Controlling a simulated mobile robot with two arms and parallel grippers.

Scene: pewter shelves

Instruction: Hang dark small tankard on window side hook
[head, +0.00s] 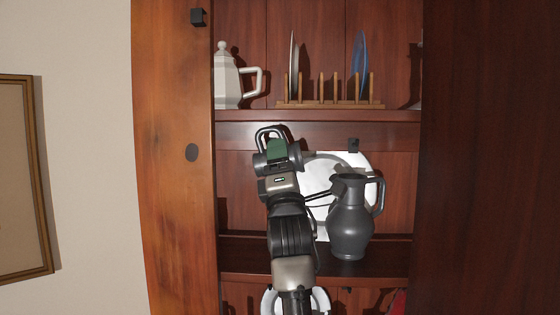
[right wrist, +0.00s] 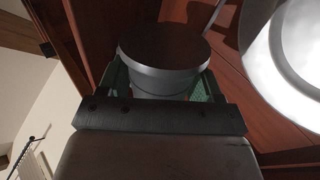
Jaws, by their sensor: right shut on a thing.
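My right gripper (head: 278,151) is in front of the cabinet, just below the upper shelf edge. It is shut on a small dark grey tankard (head: 296,156), whose looped handle (head: 269,133) points up. In the right wrist view the tankard (right wrist: 162,50) sits between the green finger pads with a round end facing the camera. A small black hook (head: 353,144) is under the upper shelf, right of the tankard and apart from it. A black fitting (head: 198,17) is high on the left wooden panel. I cannot tell which is the window side hook. My left gripper is not in view.
A grey pitcher (head: 350,222) stands on the middle shelf (head: 390,256), right of my arm, before a white plate (head: 320,174). The plate also shows in the right wrist view (right wrist: 303,50). A white teapot (head: 229,82) and a wooden plate rack (head: 332,104) stand above.

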